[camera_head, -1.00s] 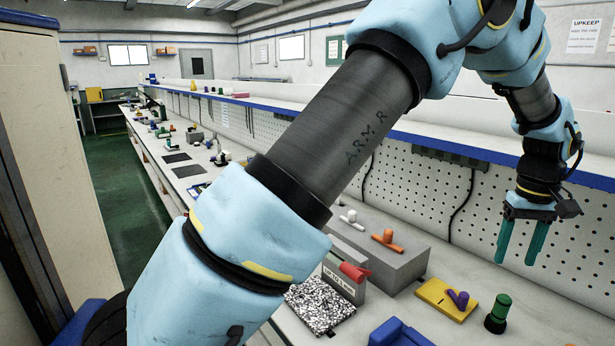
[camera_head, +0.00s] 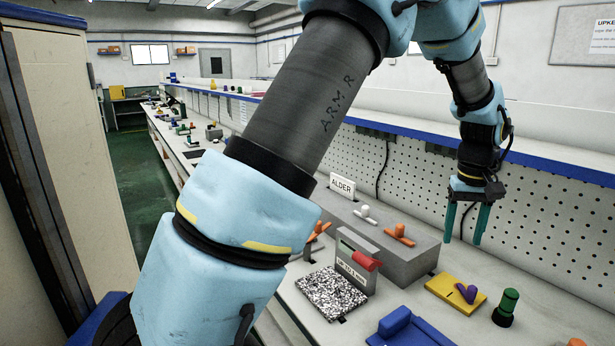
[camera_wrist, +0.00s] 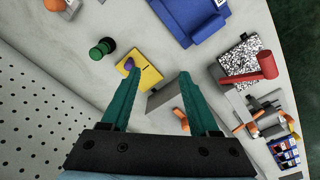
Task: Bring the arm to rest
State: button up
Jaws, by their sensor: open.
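My arm (camera_head: 300,110) reaches up and across the head view, with a blue shell and a dark grey tube. My gripper (camera_head: 464,242) hangs at the right with its two teal fingers pointing down, in front of the pegboard and above the bench. The fingers stand apart with nothing between them. In the wrist view my gripper (camera_wrist: 156,78) is also open and empty, above the bench.
Below stand a grey block (camera_head: 385,240) labelled ALDER, a grey device with a red handle (camera_head: 366,260), a speckled plate (camera_head: 331,292), a yellow plate with a purple piece (camera_head: 455,294), a green knob (camera_head: 507,306) and a blue block (camera_head: 408,328). A pegboard (camera_head: 540,215) rises behind.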

jog(key=shift+n+t, duration=0.4)
jog(key=shift+t, duration=0.1)
jog(key=w+a, duration=0.1)
jog(key=a, duration=0.6)
jog(key=w+a, duration=0.2)
jog(key=a, duration=0.5)
jog(key=w+a, duration=0.2)
jog(key=a, duration=0.5)
jog(key=shift+r, duration=0.4)
jog(key=s+a+f+t, duration=0.1)
jog(key=s+a, duration=0.2)
jog(key=a, duration=0.6)
jog(key=s+a, duration=0.4)
jog(key=a, duration=0.6)
notch_tip(320, 180, down, 11)
jog(key=s+b, duration=0.2)
jog(key=b, duration=0.8)
jog(key=shift+f+n+g, duration=0.2)
jog(key=shift+n+g, duration=0.1)
jog(key=shift+g, duration=0.1)
